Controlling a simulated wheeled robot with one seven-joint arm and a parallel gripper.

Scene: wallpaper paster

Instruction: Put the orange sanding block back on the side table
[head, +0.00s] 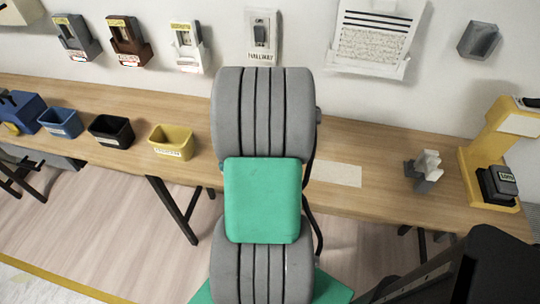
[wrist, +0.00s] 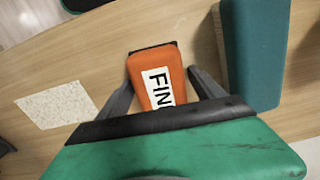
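The orange sanding block (wrist: 152,64), with a white label reading "FIN" and a dark edge at its far end, shows in the wrist view. The near end of the block is hidden behind my green gripper body. Wooden tabletop (wrist: 65,75) lies beneath; I cannot tell whether the block touches it or which table it is. The head view shows neither the block nor my fingertips.
A teal block-like object (wrist: 252,50) stands close to the right finger. A pale speckled sheet (wrist: 58,107) lies at left. In the head view, a long wooden bench (head: 390,165) holds blue, black and yellow (head: 172,141) bins, a grey holder (head: 424,172) and a yellow stand (head: 490,145).

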